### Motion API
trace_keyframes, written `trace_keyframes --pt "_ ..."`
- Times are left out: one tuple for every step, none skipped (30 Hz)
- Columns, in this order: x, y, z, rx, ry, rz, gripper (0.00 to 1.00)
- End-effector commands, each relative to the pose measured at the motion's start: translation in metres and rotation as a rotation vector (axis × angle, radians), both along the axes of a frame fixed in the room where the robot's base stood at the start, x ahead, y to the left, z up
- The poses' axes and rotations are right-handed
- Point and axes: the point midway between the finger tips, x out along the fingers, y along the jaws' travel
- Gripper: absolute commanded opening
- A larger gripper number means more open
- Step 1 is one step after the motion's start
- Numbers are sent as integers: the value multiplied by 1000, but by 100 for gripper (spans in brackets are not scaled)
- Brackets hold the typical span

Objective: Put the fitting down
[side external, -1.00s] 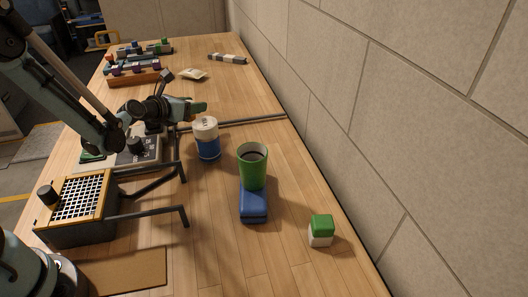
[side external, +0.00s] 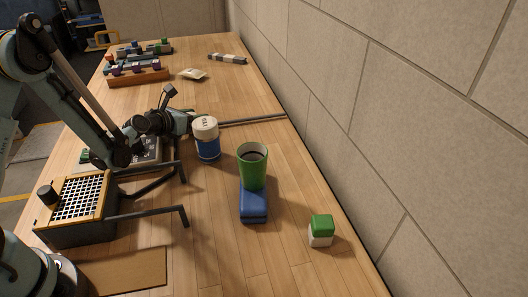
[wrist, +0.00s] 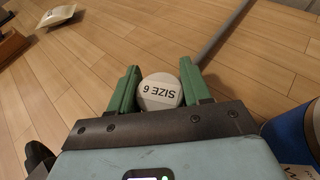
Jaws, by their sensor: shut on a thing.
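In the side external view my gripper (side external: 190,121) is low over the table, just behind and left of a white-topped blue canister (side external: 207,148). The fitting cannot be made out there. I cannot tell whether its underside touches the table.
The blue canister stands close to my gripper, at the right edge of the wrist view (wrist: 290,138). A grey rod (wrist: 222,30) lies ahead. A green cup (side external: 252,170), blue block (side external: 253,207) and grated box (side external: 80,200) stand nearer. Bare table (side external: 225,90) lies beyond.

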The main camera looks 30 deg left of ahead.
Motion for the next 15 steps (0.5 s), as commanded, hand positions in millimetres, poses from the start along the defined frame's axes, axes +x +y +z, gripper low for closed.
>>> trace_keyframes --pt "0 0 -1 0 0 0 15" --pt "0 0 -1 0 0 0 15" --pt "0 0 -2 0 0 0 15" --pt "0 0 -2 0 0 0 15" --pt "0 0 -3 0 0 0 15" --pt "0 0 -3 0 0 0 15" --pt "0 0 -4 0 0 0 15" --pt "0 0 -4 0 0 0 15" --pt "0 0 -5 0 0 0 15" --pt "0 0 -6 0 0 0 15" --pt "0 0 -6 0 0 0 15" --pt "0 0 -7 0 0 0 15" --pt "0 0 -8 0 0 0 15" --pt "0 0 -8 0 0 0 15" --pt "0 0 -9 0 0 0 15"
